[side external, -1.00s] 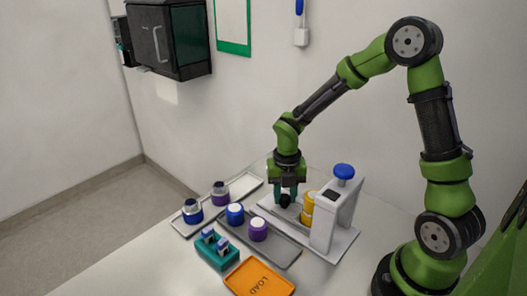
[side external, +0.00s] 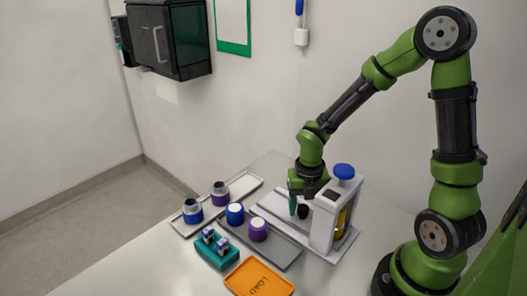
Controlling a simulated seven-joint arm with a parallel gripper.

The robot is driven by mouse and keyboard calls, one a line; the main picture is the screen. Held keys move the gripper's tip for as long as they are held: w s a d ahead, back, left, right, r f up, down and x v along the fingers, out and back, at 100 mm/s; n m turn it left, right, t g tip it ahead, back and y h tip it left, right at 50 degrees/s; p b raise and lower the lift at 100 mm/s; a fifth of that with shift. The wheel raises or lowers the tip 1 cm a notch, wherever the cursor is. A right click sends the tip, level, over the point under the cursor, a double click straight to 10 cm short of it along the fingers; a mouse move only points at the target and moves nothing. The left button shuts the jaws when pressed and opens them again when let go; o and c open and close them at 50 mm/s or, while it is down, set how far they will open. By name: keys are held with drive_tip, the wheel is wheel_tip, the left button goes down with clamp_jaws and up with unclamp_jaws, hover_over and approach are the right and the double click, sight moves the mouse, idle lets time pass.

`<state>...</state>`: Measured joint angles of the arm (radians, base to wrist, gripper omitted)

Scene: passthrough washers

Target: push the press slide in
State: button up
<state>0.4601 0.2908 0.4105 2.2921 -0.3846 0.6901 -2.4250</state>
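The press (side external: 324,222) is a white frame with a blue knob (side external: 344,171) on top, standing on a pale base plate. Its slide has a black knob (side external: 303,211) on the side toward the trays. A yellow part (side external: 341,217) now shows within the press frame, partly hidden by its front wall. My gripper (side external: 300,204) points down at the black knob, close to the frame. One teal finger shows left of the knob; the other is not clearly visible, so I cannot tell whether the fingers grip the knob.
A grey tray (side external: 282,256) holds a blue-bodied cup (side external: 235,214) and a purple one (side external: 258,229). A pale tray (side external: 246,184) behind holds two metal-topped cups. A teal rack (side external: 214,257) and an orange LOAD tray (side external: 259,280) stand in front.

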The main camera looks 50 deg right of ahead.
drive_tip(key=shift+r, duration=0.1)
wheel_tip(320, 180, up, 17)
idle(0.5)
wheel_tip(320, 180, up, 4)
drive_tip(key=f+m+t+y, duration=0.1)
drive_tip(key=m+t, duration=0.5)
drive_tip(key=m, duration=1.9)
hover_over(306, 229)
drive_tip(key=s+a, duration=0.2)
drive_tip(key=s, duration=0.1)
drive_tip(key=m, duration=0.3)
drive_tip(key=shift+s+a+r+m+t+y, duration=0.25)
drive_tip(key=shift+a+r+m+t+y, duration=0.05)
drive_tip(key=shift+a+r, duration=0.1)
drive_tip(key=m, duration=0.2)
drive_tip(key=shift+s+a+r+m+t, duration=0.1)
drive_tip(key=shift+s+m+t, duration=0.1)
drive_tip(key=shift+m+t, duration=0.1)
